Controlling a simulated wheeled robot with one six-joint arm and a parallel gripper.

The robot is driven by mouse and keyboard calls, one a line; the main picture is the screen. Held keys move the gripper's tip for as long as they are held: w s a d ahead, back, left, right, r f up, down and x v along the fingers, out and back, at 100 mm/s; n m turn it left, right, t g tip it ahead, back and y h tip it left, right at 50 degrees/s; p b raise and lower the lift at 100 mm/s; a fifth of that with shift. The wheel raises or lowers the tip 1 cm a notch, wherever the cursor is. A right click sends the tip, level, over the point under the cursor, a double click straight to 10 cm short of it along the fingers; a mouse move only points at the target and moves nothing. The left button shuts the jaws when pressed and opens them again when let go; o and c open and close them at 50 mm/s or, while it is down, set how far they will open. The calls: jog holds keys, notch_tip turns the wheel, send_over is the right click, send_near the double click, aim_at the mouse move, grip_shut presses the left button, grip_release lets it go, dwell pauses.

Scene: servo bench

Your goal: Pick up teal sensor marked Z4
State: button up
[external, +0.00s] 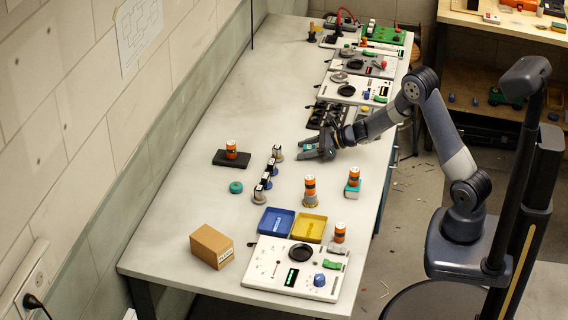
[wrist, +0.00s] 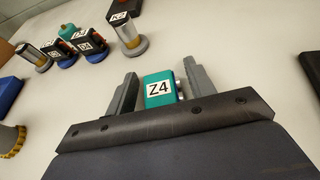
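The teal sensor marked Z4 (wrist: 160,88) is between the two fingers of my gripper (wrist: 161,75) in the wrist view, its white label facing the camera. A narrow gap shows on its left; its silver studs are close to the right finger. The fingers look open around it. In the external view my gripper (external: 314,149) is low over the bench, with a bit of the teal sensor (external: 308,147) showing; the fingers hide the rest.
Labelled black parts (external: 265,181) stand in a row left of my gripper. Orange-and-white cylinders (external: 310,187), a blue tray (external: 276,222), a yellow tray (external: 311,226) and a cardboard box (external: 212,246) are nearer the front. A black rack (external: 326,115) is close behind my gripper.

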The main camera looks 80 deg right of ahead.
jog(key=c, duration=1)
jog(key=shift+o, duration=0.2)
